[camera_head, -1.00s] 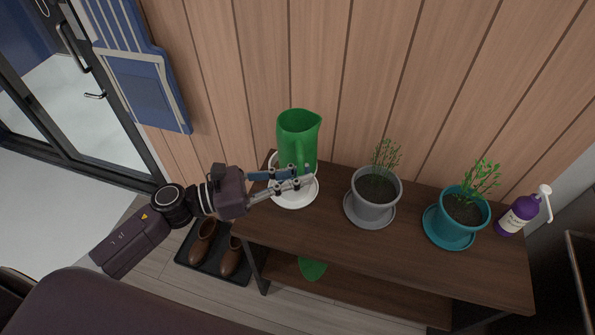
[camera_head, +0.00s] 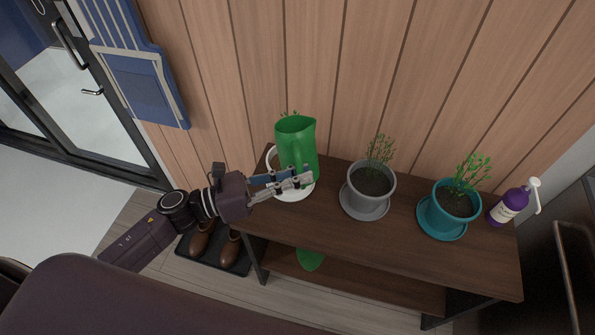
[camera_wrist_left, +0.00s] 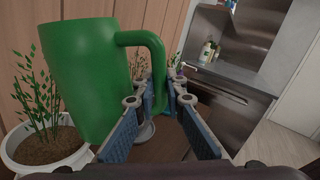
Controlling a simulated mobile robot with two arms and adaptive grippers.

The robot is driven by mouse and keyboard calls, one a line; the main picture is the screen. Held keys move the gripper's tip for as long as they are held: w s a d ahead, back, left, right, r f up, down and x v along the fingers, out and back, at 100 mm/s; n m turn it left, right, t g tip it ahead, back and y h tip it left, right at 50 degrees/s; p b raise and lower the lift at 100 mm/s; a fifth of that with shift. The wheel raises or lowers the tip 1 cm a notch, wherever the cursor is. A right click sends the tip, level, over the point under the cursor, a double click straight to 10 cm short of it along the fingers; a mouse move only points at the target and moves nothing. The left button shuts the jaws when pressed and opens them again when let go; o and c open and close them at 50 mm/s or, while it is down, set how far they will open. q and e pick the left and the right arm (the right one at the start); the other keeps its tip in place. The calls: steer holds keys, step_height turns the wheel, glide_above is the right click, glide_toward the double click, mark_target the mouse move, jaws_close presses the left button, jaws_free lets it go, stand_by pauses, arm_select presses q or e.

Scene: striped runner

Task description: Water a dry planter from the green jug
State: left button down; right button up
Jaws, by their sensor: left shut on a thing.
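My left gripper (camera_head: 292,181) is shut on the handle of the green jug (camera_head: 296,137). In the left wrist view the handle (camera_wrist_left: 156,58) runs down between the fingers (camera_wrist_left: 172,103), and the jug body (camera_wrist_left: 88,85) looks roughly upright. The jug hides most of a white planter (camera_head: 271,157), whose leaf tips show above the jug's rim. In the left wrist view that planter (camera_wrist_left: 18,158) holds a leafy plant and brown soil. A grey planter (camera_head: 367,198) and a teal planter (camera_head: 450,222) stand to the right, each with a plant and dark soil. My right gripper is out of view.
A dark wooden bench (camera_head: 320,228) carries the planters. A purple pump bottle (camera_head: 509,207) stands at its right end. A wood-panelled wall (camera_head: 350,70) is behind. Brown shoes (camera_head: 229,249) sit on a floor tray at left. The bench's front strip is clear.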

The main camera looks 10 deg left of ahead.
mark_target(299, 168)
arm_select(q)
steer(key=shift+r+n+p, duration=0.4)
steer(key=shift+r+p, duration=0.05)
steer(key=shift+r, duration=0.05)
steer(key=shift+d, duration=0.1)
steer(key=shift+s+r+n+p, duration=0.1)
steer(key=shift+r+n+p, duration=0.15)
steer(key=shift+n+p, duration=0.2)
steer(key=shift+r, duration=0.15)
steer(key=shift+r+n+t+p, duration=0.5)
steer(key=shift+r+n+p, duration=0.15)
steer(key=shift+n+p, duration=0.75)
